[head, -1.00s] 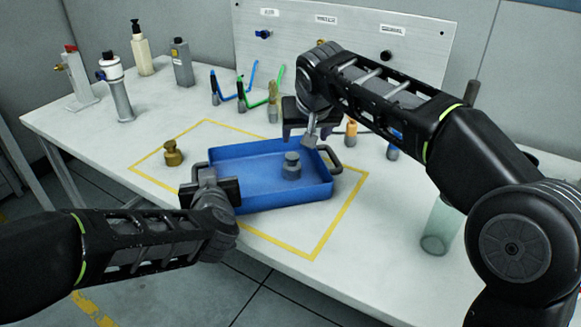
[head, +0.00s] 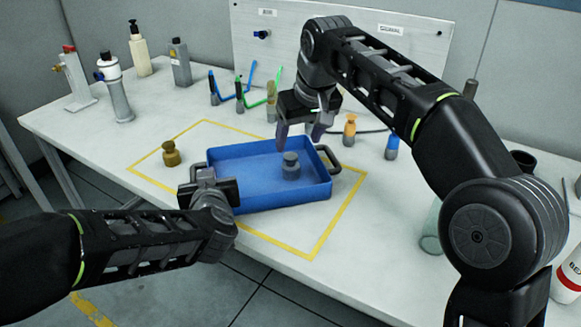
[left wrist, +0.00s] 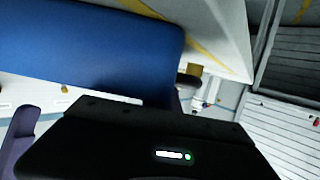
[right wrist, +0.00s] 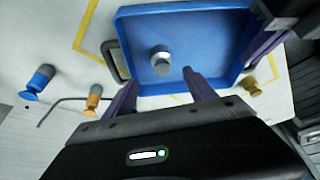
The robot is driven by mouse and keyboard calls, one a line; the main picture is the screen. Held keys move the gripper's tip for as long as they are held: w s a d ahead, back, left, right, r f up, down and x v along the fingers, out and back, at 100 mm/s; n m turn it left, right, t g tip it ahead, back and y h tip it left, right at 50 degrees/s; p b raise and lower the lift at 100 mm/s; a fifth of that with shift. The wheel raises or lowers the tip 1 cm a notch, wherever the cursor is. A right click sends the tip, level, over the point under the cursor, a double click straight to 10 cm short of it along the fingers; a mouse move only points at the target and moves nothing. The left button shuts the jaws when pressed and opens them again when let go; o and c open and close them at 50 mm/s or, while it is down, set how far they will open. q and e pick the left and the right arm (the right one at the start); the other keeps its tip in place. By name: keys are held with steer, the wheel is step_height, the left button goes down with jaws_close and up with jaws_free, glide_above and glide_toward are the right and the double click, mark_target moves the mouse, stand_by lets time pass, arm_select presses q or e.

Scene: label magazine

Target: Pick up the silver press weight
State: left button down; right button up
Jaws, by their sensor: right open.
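The silver press weight (head: 291,168) is a small grey knobbed cylinder standing upright inside the blue tray (head: 250,197). In the right wrist view the weight (right wrist: 161,62) shows against the tray floor, just beyond my fingertips. My right gripper (head: 300,134) is open and empty, pointing down above the tray's back edge, apart from the weight. Its two fingers also show in the right wrist view (right wrist: 161,90). My left gripper (head: 207,188) is at the tray's left end by the handle. Its fingertips are largely hidden, and I cannot tell whether it holds anything.
An orange-topped piece (head: 349,131) and a blue-topped piece (head: 392,147) stand behind right. Tools and bottles line the table's back. A yellow-marked strip is clear in front of the tray.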

mark_target(291, 157)
steer(key=shift+x, duration=2.1)
steer(key=shift+a+x, duration=0.1)
steer(key=shift+x, duration=1.2)
steer(key=shift+a+x, duration=0.15)
steer(key=shift+x, duration=1.2)
steer(key=shift+r, duration=0.1)
jaws_close()
